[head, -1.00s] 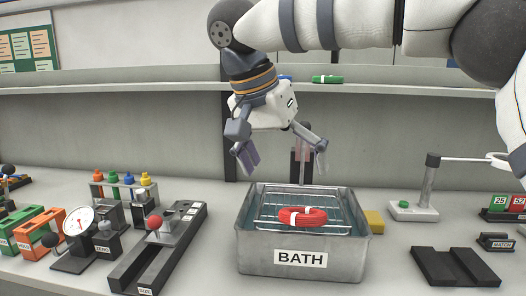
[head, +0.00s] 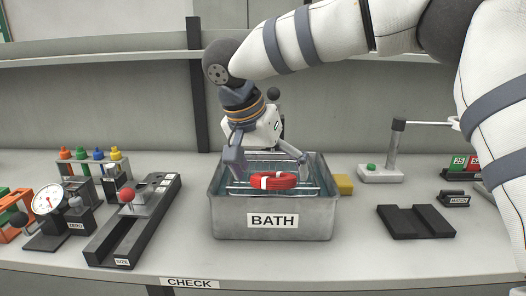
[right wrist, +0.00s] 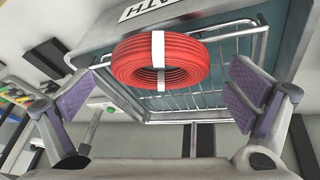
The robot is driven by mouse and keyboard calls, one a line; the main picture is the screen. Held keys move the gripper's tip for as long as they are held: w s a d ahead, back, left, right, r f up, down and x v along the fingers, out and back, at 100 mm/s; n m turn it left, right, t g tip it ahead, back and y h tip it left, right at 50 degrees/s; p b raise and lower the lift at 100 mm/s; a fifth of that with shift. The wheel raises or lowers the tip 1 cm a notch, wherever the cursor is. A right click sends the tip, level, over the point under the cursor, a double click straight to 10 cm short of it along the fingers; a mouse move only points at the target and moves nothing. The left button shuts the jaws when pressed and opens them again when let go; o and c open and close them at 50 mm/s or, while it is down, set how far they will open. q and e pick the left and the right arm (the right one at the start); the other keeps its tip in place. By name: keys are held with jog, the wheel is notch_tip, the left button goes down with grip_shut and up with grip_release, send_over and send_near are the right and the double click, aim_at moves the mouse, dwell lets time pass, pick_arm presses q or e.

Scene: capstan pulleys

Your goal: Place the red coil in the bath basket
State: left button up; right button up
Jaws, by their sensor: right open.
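The red coil (head: 272,181), bound with white bands, lies on the wire basket (head: 238,188) in the metal tub labelled BATH (head: 274,232). In the right wrist view the red coil (right wrist: 160,62) shows whole, with the basket wires (right wrist: 205,99) under it. My right gripper (head: 268,168) is open at the bath, its fingers spread on either side near the coil. In the right wrist view the purple-padded fingers (right wrist: 158,100) stand apart, with no contact on the coil visible. My left gripper is not in view.
A yellow block (head: 343,184) sits right of the bath, with a stand (head: 386,160) behind it. A black grooved block (head: 416,222) lies farther right. The SIZE slide gauge (head: 133,220) and a dial gauge (head: 48,203) stand left. The bench front is clear.

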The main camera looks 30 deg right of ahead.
jog(key=shift+x, duration=0.9)
jog(key=shift+c, duration=0.6)
jog(key=c, duration=1.1)
jog(key=shift+c, duration=0.2)
